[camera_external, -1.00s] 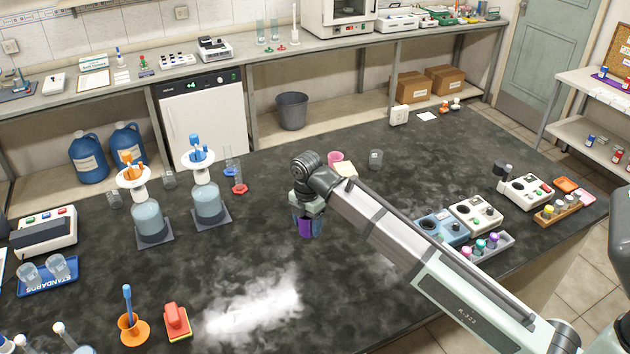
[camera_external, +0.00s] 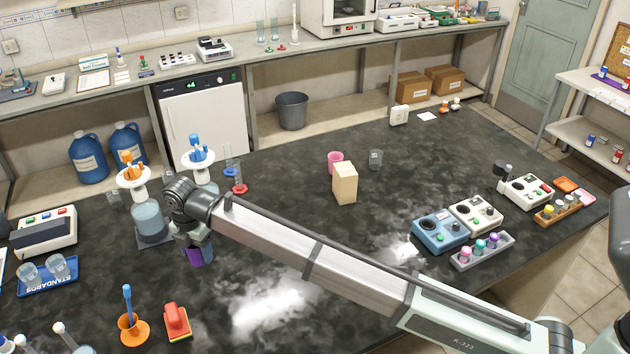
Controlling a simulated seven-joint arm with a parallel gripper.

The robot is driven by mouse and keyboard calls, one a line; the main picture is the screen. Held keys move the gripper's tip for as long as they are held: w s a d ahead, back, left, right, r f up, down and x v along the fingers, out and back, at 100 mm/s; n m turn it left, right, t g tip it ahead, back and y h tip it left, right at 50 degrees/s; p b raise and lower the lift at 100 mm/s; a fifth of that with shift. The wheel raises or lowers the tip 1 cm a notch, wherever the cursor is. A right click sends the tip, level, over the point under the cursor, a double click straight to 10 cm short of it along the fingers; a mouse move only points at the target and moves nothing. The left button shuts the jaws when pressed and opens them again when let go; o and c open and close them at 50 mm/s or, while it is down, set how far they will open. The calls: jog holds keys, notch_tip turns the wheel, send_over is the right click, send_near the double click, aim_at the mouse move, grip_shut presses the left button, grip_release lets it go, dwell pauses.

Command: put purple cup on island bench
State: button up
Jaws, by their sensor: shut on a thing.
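The purple cup (camera_external: 202,257) is under my gripper (camera_external: 194,245), which is shut on it and partly hides it.
Two dispenser bottles (camera_external: 147,215) stand close behind and left of my gripper. A tan block (camera_external: 345,183), a pink cup (camera_external: 335,160) and a clear beaker (camera_external: 376,157) stand mid-bench. An orange holder (camera_external: 132,328) and a red item (camera_external: 176,321) are in front.

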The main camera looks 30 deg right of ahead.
jog(key=shift+w+a+r, duration=0.15)
jog(key=shift+w+a, duration=0.45)
jog(key=shift+w, duration=0.1)
jog(key=shift+w+a, duration=0.1)
jog(key=shift+f, duration=5)
jog(key=shift+f, duration=0.15)
jog(key=o, duration=1)
notch_tip(320, 180, up, 12)
jog(key=shift+r, duration=0.2)
jog(key=shift+o, duration=0.3)
